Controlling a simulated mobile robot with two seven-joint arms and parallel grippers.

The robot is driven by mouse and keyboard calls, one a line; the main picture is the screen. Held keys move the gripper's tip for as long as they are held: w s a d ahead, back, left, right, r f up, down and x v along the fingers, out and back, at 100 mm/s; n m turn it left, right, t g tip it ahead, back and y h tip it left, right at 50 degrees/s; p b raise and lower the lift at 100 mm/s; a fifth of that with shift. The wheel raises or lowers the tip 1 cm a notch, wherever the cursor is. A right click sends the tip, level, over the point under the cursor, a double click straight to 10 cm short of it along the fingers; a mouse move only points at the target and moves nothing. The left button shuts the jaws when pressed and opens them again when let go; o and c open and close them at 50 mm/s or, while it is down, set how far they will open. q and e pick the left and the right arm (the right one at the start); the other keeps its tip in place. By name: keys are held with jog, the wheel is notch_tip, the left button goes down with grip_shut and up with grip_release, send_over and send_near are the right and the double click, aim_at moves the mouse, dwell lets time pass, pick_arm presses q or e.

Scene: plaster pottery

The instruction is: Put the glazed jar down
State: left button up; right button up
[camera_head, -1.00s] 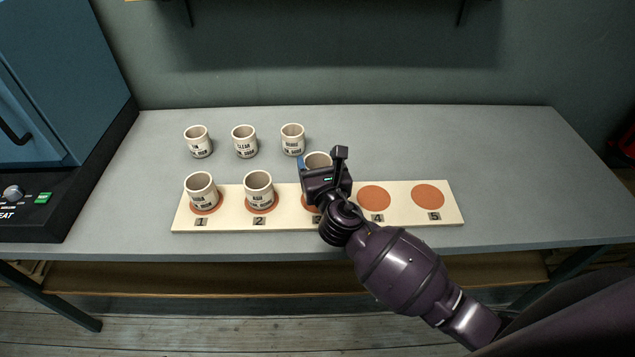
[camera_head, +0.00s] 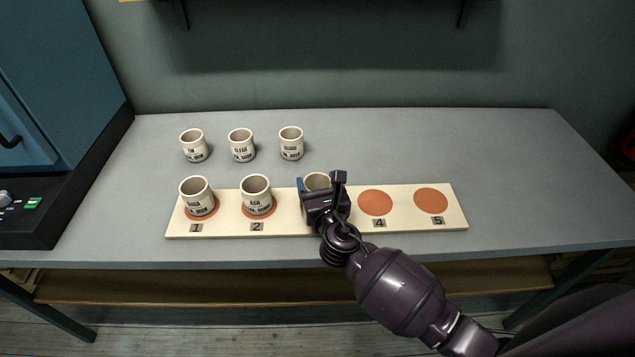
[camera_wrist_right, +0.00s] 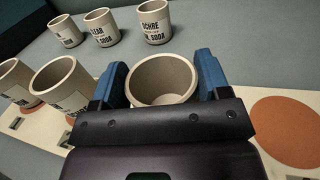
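My right gripper (camera_head: 326,192) is over spot 3 of the cream board (camera_head: 290,222), with its fingers on both sides of a pale jar (camera_head: 316,180). In the right wrist view, the blue fingers (camera_wrist_right: 162,82) close on the walls of this empty, open-topped jar (camera_wrist_right: 160,82). The jar looks upright. Its label, its base and the disc of spot 3 are hidden by the gripper, so I cannot tell whether it touches the board. My left gripper is not in view.
Discs 4 (camera_head: 375,203) and 5 (camera_head: 431,200) are bare. Behind stand three jars, including CLEAR (camera_head: 242,146) and OCHRE (camera_head: 291,143). The grey table (camera_head: 440,145) is clear at right.

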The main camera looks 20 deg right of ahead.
jog(key=o, duration=0.4)
jog(key=shift+r, duration=0.3)
jog(key=s, duration=1.2)
jog(key=shift+a+f, duration=0.1)
jog(key=shift+a, duration=0.2)
